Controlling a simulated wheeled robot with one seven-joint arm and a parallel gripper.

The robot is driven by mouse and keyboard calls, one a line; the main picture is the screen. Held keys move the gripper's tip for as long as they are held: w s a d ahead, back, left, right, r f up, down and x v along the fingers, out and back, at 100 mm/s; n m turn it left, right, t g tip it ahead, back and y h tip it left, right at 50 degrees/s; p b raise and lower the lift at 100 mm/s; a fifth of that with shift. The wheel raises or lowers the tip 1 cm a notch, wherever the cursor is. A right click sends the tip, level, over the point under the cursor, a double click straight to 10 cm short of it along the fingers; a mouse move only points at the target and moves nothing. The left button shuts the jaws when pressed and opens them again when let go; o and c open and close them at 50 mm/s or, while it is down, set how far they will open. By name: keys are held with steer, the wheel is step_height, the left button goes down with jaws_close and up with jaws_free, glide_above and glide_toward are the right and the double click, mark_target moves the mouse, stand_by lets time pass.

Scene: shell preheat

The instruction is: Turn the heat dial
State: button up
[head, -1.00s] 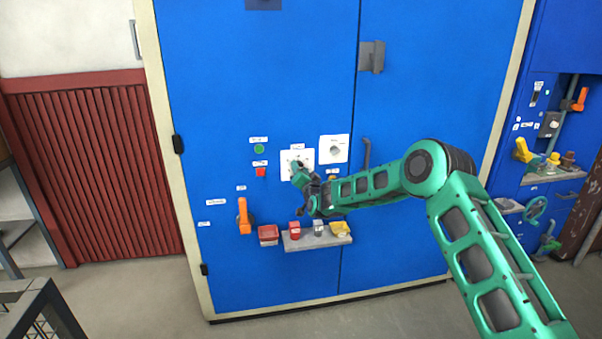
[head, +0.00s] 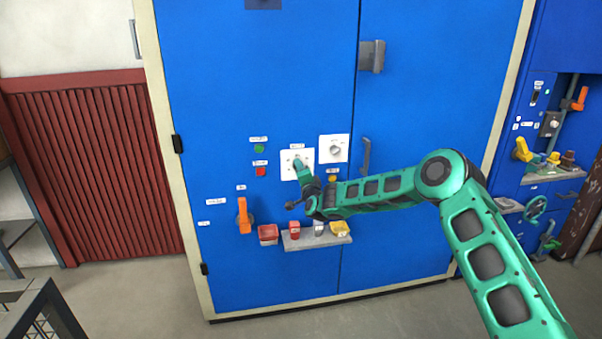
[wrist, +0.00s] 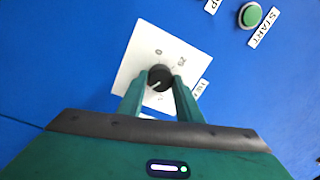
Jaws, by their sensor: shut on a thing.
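The heat dial is a black round knob (wrist: 160,78) with a pale pointer mark, on a white square plate (wrist: 140,60) on the blue cabinet door. In the wrist view my gripper (wrist: 160,90) has its two green fingers on either side of the knob, shut on it. In the head view my gripper (head: 300,168) is at the left white plate (head: 288,161) and hides most of the knob. The plate carries small marks, among them a 0. A label beside the plate is partly covered by a finger.
A second white plate with a grey dial (head: 335,149) is just to the right. A green button (head: 259,148) and a red button (head: 261,171) are to the left. An orange lever (head: 243,216) and a grey shelf (head: 316,241) with several small items are below.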

steer(key=shift+f, duration=0.45)
steer(key=o, duration=0.9)
steer(key=shift+o, duration=0.7)
steer(key=shift+r, duration=0.25)
steer(key=v, duration=1)
steer(key=shift+s+d, duration=0.15)
steer(key=shift+s, duration=0.15)
steer(key=shift+f, duration=0.1)
